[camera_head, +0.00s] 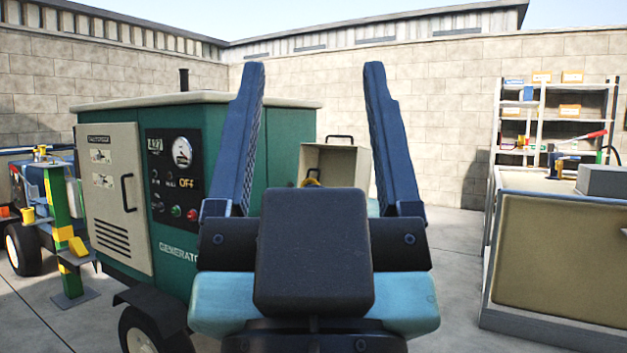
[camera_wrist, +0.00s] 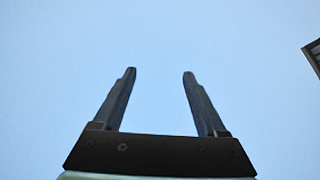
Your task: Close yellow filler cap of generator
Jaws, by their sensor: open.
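The green generator (camera_head: 220,150) stands left of centre on wheels, with a beige louvred door, a gauge and a display reading OFF. At its right end is a beige box-like part (camera_head: 343,168) with a dark handle on top.
A beige-sided bench (camera_head: 560,245) stands at the right, with a grey shelf rack (camera_head: 542,110) of boxes behind it. A green and yellow post stand (camera_head: 62,225) is at the left. Clear concrete floor (camera_head: 450,250) lies between generator and bench.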

